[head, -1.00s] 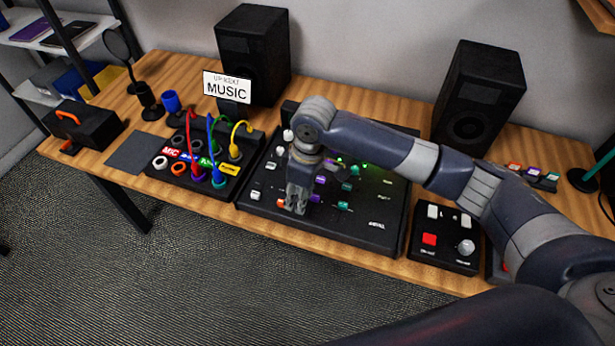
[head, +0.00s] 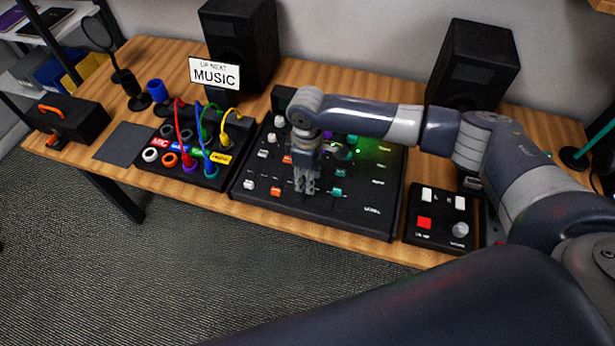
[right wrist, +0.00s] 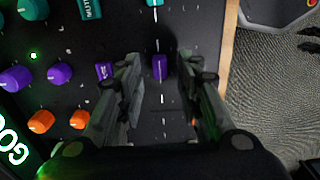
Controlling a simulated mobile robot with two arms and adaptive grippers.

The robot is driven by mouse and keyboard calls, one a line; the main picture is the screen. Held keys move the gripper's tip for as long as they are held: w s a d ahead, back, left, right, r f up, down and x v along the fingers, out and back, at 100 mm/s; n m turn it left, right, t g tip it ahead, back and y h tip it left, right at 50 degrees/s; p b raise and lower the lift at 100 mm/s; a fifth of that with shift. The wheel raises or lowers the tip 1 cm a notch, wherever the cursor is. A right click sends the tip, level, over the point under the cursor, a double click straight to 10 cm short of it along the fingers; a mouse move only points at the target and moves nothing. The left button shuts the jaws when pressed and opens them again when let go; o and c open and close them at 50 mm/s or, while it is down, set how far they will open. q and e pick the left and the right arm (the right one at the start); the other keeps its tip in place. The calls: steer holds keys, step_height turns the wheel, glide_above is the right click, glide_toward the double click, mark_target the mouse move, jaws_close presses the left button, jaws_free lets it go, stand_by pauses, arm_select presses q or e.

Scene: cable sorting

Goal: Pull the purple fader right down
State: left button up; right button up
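The purple fader (right wrist: 159,67) is a small upright purple cap on a dark slot line in the right wrist view. My right gripper (right wrist: 163,98) is open, with one finger to each side of the cap and a gap on both sides. In the head view the right gripper (head: 305,188) points down at the front part of the black mixer (head: 350,213). The gripper hides the purple fader there. My left gripper is not in view.
A teal fader (right wrist: 155,3) lies in line beyond the purple one; purple knobs (right wrist: 60,73) and orange knobs (right wrist: 80,118) are to the left. A patch panel with cables (head: 205,180) stands left of the mixer, a button box (head: 440,240) right.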

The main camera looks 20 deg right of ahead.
mark_target(303, 201)
steer(key=shift+f, duration=0.6)
jaws_close()
steer(key=s+a+p, duration=0.2)
steer(key=s+p, duration=0.1)
steer(key=shift+r, duration=0.2)
steer(key=shift+s+a+f, duration=0.1)
steer(key=shift+s+a, duration=0.15)
steer(key=shift+s, duration=0.1)
steer(key=shift+f, duration=0.1)
jaws_free()
